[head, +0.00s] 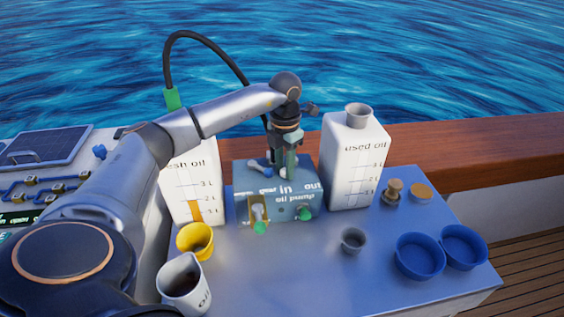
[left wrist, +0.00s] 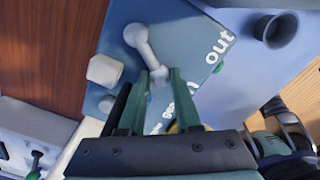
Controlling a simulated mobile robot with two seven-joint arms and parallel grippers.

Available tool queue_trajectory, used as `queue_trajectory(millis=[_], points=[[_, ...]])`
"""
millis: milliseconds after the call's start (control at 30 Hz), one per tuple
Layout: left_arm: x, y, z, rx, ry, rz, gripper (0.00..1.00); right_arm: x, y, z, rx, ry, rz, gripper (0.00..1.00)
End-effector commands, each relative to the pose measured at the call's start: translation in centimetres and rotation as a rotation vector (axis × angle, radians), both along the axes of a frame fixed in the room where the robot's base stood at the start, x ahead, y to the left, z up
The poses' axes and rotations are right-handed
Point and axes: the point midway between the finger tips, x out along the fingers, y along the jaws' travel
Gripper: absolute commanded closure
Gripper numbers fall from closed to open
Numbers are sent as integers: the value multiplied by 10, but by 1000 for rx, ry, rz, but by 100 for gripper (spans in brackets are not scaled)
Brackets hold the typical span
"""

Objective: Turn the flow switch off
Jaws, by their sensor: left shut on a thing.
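The oil pump (head: 280,205) is a blue-grey box at the middle of the table, marked "in", "out" and "oil pump". On its top sits a light grey switch lever (head: 259,166) with rounded ends. The lever also shows in the left wrist view (left wrist: 148,50). My left gripper (head: 284,172) points down over the pump's top. In the left wrist view its green fingers (left wrist: 163,80) are shut on the lever's near end. The fingers partly cover the lettering on the box. A separate pale knob (left wrist: 104,70) stands beside the lever. My right gripper is not in view.
A fresh oil jug (head: 178,195) stands left of the pump, a used oil jug (head: 350,165) right. A yellow funnel (head: 195,241), an oil pitcher (head: 184,284), a grey cup (head: 353,240) and blue bowls (head: 420,257) are in front. A black hose (head: 205,38) arches behind.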

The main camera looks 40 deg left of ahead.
Motion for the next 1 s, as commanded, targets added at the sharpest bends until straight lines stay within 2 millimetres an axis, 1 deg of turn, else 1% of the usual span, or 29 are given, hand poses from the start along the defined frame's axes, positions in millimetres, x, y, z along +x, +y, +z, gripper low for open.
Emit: queue_trajectory(millis=[33, 100, 500, 700, 1000], points=[[1, -3, 3, 0, -1, 38, 100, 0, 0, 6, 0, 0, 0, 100], [3, -6, 3, 0, -1, 98, 100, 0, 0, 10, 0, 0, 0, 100], [12, -21, 2, 0, -2, 417, 100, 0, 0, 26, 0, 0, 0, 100], [16, -24, 2, 0, -2, 525, 100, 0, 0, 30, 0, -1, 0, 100], [19, -27, 1, 0, -4, 595, 100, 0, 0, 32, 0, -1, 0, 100]])
